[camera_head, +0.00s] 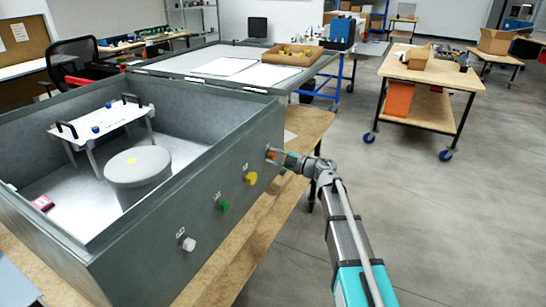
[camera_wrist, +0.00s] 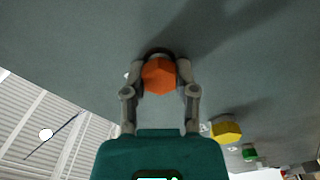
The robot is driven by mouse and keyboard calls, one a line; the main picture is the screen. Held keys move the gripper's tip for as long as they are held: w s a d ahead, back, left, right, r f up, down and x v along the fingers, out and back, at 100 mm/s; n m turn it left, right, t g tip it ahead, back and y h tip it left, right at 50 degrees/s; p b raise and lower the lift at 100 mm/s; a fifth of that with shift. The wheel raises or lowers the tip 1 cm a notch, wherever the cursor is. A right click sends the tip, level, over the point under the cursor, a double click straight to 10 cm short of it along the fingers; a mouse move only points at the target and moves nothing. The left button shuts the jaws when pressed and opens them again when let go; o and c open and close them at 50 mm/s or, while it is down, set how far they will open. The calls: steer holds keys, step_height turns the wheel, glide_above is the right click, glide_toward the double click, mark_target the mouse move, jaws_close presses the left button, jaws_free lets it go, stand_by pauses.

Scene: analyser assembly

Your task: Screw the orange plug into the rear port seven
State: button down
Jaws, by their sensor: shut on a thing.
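The orange plug (camera_wrist: 159,76) sits between my two fingers, against the grey outer wall of the analyser box, in the wrist view. My gripper (camera_wrist: 160,82) is shut on it. In the head view my gripper (camera_head: 277,156) reaches the far end of the box's side wall (camera_head: 236,158), and a little of the orange plug (camera_head: 271,154) shows there. The port behind the plug is hidden, and I cannot tell how deep the plug sits.
A yellow plug (camera_head: 251,178), a green plug (camera_head: 223,207) and a white plug (camera_head: 188,244) stand out from the same wall. The open box holds a grey cylinder (camera_head: 138,170) and a white rack (camera_head: 103,127). Clear floor (camera_head: 430,220) lies to the right.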

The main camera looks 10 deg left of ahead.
steer(key=shift+w+r+m, duration=0.1)
steer(key=shift+r+m, duration=0.05)
steer(key=shift+m, duration=1)
steer(key=shift+r+m, duration=0.1)
steer(key=shift+m, duration=1.05)
steer(key=c, duration=0.5)
jaws_free()
steer(key=shift+d+r, duration=0.1)
steer(key=shift+c, duration=0.2)
